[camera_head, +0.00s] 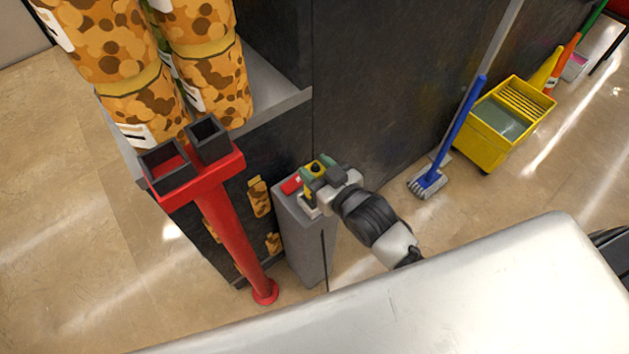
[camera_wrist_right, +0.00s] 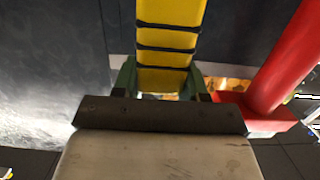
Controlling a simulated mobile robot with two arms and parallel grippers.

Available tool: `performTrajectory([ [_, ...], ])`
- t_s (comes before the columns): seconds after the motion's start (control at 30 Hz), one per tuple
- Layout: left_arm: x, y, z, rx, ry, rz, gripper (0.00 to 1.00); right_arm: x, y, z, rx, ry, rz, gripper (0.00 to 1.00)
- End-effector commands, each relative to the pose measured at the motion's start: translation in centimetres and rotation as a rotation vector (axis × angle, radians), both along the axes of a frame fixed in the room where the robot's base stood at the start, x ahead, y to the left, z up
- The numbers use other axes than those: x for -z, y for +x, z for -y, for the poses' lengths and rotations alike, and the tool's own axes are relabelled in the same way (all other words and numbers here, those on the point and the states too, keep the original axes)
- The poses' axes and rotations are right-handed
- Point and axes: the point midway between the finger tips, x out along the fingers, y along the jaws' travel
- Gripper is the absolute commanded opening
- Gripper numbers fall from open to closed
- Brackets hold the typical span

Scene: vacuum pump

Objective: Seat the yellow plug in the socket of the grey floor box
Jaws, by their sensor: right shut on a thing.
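My right gripper (camera_head: 318,172) is at the top of the grey floor box (camera_head: 304,238), its green fingers shut on the yellow plug (camera_head: 312,168). In the right wrist view the plug (camera_wrist_right: 168,45) is a yellow bar with black bands, held between the green fingertips (camera_wrist_right: 165,82). A red piece (camera_head: 291,185) shows on top of the box, just left of the gripper. The socket is hidden, so I cannot tell whether the plug touches it. My left gripper is not in view.
A red stand (camera_head: 233,222) with dark square cups rises left of the box. A shelf with spotted orange canisters (camera_head: 212,85) stands behind it. A blue mop (camera_head: 428,182) and yellow bucket (camera_head: 496,135) stand at the right. Some floor between gripper and mop is clear.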

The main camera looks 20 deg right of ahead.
Motion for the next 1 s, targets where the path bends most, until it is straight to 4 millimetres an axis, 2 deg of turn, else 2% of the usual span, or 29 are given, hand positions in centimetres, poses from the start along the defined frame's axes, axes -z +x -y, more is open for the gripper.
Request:
performTrajectory([
  [0.07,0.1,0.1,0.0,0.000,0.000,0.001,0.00,0.3,0.1,-0.3,0.001,-0.001,0.001,0.03],
  [0.3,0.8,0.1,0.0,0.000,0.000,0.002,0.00,3.7,0.1,-0.4,0.000,-0.002,0.000,0.03],
  [0.37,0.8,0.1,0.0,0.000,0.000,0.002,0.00,4.1,0.1,-0.4,0.000,-0.002,0.001,0.03],
  [0.77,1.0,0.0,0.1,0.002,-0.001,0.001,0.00,4.6,0.1,-0.4,0.000,-0.002,0.002,0.03],
  [0.8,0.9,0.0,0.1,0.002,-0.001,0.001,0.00,4.5,0.0,-0.4,0.000,-0.002,0.002,0.47],
  [0.93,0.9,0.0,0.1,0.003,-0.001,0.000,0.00,4.5,0.0,-0.4,0.000,-0.002,0.001,0.67],
  [1.0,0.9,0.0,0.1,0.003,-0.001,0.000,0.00,4.5,0.0,-0.4,0.000,-0.002,0.001,0.68],
])
